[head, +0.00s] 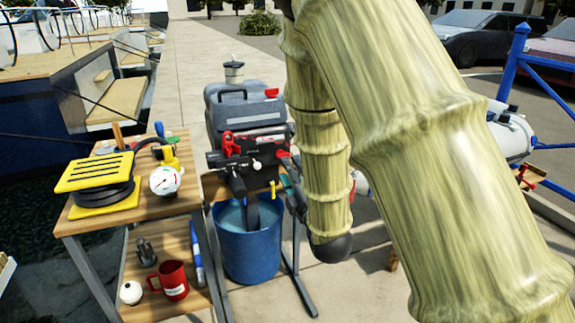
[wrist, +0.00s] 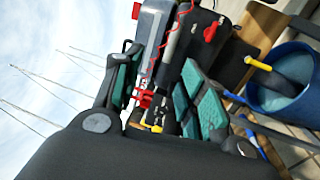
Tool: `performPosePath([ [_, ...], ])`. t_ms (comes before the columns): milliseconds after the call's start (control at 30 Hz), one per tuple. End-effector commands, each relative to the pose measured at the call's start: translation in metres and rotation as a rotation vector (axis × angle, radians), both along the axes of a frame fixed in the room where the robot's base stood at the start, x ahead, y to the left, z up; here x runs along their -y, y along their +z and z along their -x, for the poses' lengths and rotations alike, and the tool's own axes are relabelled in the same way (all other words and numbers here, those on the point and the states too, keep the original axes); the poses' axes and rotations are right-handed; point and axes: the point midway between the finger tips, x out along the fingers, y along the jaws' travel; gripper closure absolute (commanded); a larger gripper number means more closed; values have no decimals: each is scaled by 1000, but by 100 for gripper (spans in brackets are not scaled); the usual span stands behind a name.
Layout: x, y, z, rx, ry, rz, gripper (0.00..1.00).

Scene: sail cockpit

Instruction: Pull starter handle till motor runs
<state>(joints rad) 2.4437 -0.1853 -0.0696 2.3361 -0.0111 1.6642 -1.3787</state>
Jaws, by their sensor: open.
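The outboard motor (head: 247,112), with a dark grey cowl, stands upright behind the blue bucket (head: 250,240), its lower leg inside it. In the wrist view a grey, dark-trimmed motor housing (wrist: 152,40) shows, tilted by the camera. A small red piece (wrist: 143,98), which may be the starter handle, appears between the fingers of my gripper (wrist: 160,92). The fingers are open, with green pads; I cannot tell whether they touch the red piece. In the head view my gripper (head: 292,192) is mostly hidden by my arm, close to the motor's right side.
A wooden two-tier stand on the left holds a yellow and black foot pump (head: 97,178), a gauge (head: 165,180) and a red mug (head: 170,280). Another white motor (head: 510,132) is at right by blue railings. Open pavement (head: 200,60) lies behind; water and boats lie left.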

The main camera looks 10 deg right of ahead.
Motion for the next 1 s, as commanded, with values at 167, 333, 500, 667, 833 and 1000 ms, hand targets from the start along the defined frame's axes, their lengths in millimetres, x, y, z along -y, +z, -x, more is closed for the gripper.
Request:
performPosePath([
  [167,4,-7,34,-3,0,3,59],
  [333,7,-12,58,-2,0,1,59],
  [500,9,-15,73,0,0,1,59],
  [667,9,-16,78,-1,0,0,59],
  [833,10,-16,78,0,0,0,59],
  [1000,10,-16,78,0,0,0,59],
])
